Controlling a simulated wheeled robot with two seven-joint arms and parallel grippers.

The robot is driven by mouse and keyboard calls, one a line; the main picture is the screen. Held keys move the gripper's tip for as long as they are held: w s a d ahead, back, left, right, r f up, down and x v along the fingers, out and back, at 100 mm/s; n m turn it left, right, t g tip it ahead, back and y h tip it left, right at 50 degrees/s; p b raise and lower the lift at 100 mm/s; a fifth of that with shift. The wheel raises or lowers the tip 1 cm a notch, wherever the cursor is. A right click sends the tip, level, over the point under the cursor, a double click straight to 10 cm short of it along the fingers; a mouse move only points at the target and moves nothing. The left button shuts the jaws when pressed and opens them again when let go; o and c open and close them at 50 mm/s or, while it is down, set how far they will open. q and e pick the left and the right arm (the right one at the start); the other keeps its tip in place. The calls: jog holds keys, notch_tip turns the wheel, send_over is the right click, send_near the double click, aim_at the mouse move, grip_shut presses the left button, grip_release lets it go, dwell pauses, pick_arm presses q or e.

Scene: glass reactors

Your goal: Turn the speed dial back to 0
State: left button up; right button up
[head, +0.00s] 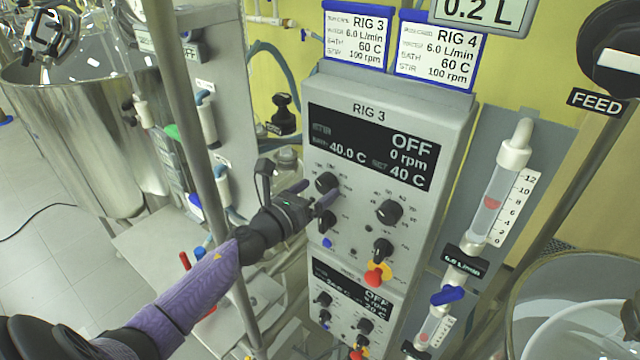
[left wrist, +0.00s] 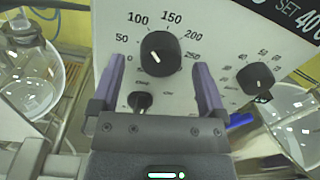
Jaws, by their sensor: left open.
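The speed dial (head: 326,182) is the black upper-left knob on the RIG 3 panel (head: 350,240). In the left wrist view the dial (left wrist: 160,53) has a scale from 0 to 250 around it. A short white mark shows on its face; I cannot tell exactly which number it points to. The RIG 3 display (head: 372,145) reads OFF, 0 rpm, 40.0 C and SET 40 C. My left gripper (head: 314,194) is open and empty in front of the panel. Its fingers (left wrist: 155,88) stand left and right of the dial's lower side, apart from it. My right gripper is not in view.
A smaller black knob (left wrist: 140,102) sits below the dial. A second dial (head: 389,211) is to its right, with a red and yellow knob (head: 377,274) lower down. A flow meter (head: 500,190) stands to the right. A metal post (head: 205,170) passes beside my left arm.

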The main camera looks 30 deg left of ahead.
pick_arm(q)
jog(key=shift+w+d, duration=0.1)
jog(key=shift+w, duration=0.7)
grip_shut()
